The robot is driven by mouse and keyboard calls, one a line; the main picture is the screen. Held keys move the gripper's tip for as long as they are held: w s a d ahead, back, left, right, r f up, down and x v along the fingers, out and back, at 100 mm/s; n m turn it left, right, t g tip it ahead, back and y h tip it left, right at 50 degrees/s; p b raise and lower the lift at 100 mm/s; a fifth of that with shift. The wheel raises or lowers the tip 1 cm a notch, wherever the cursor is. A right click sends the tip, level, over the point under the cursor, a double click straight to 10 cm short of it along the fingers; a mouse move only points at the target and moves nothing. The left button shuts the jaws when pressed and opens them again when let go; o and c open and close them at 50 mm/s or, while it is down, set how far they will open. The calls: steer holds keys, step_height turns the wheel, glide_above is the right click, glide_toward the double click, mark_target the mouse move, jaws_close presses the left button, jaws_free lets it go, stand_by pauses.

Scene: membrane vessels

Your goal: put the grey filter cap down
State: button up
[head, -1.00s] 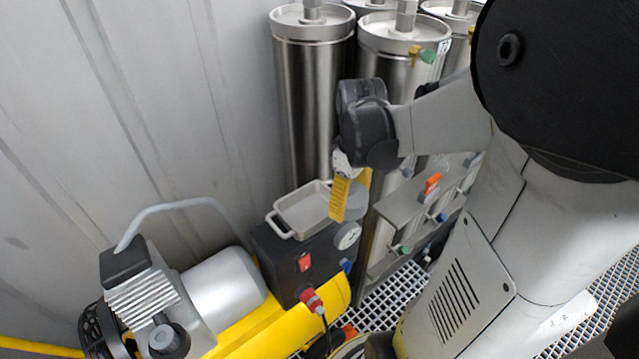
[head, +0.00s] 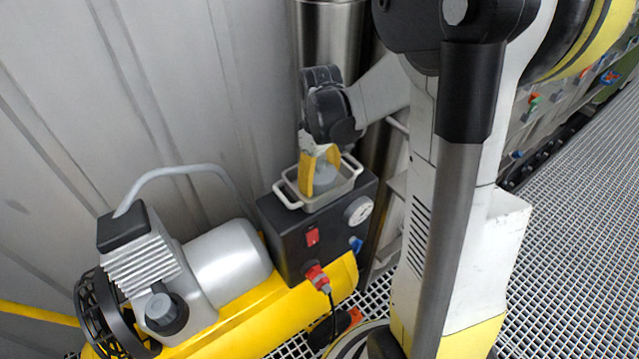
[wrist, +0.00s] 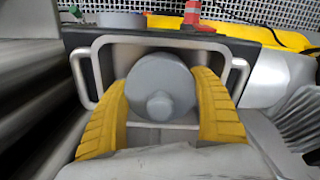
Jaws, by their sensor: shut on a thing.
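The grey filter cap (wrist: 160,82) is a round grey disc with a small knob, held between the two yellow fingers of my gripper (wrist: 160,120) in the wrist view. In the head view my gripper (head: 322,172) is over the metal tray (head: 346,184), with the cap (head: 325,174) partly hidden by a finger. The tray has two handles and sits on top of the black box (head: 290,232). In the wrist view the tray's rim (wrist: 120,40) surrounds the cap. I cannot tell whether the cap touches the tray floor.
A yellow compressor (head: 225,330) with a silver motor and a grey hose stands left of the box. The box carries a gauge (head: 359,211) and a red switch (head: 312,236). A steel vessel (head: 328,45) stands behind. A corrugated wall is at left, white grating at right.

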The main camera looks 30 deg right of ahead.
steer(key=shift+f, duration=0.45)
steer(key=shift+f, duration=0.25)
steer(key=o, duration=0.9)
steer(key=shift+r, duration=0.1)
